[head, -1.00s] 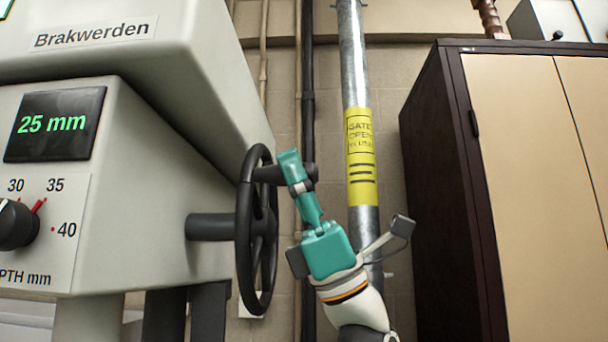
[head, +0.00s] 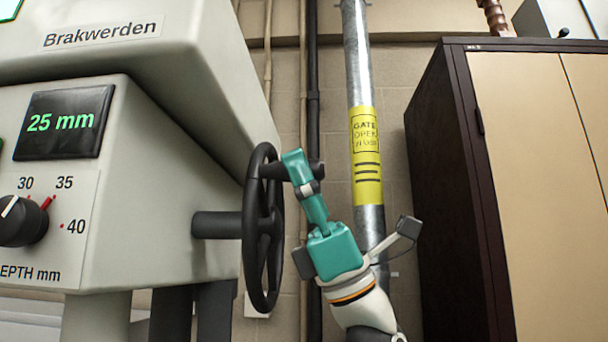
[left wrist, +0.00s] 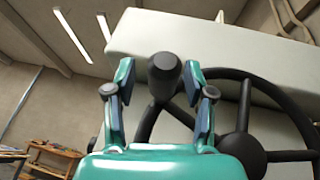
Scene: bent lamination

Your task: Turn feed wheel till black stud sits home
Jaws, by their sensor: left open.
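The black feed wheel (head: 262,240) stands edge-on at the right side of the grey machine, on a dark shaft (head: 216,225). Its crank handle (head: 273,171) sticks out to the right near the top of the rim. My left gripper (head: 300,168) is at this handle. In the left wrist view its two teal fingers are open, one on each side of the handle's round black end (left wrist: 165,75), with gaps showing. The wheel's spokes and hub (left wrist: 243,150) lie behind it. I cannot make out a separate black stud. My right gripper is not in view.
The machine's display (head: 62,122) reads 25 mm. A metal pipe (head: 357,60) with a yellow label stands behind my left gripper. A dark-sided cabinet (head: 445,190) is at the right.

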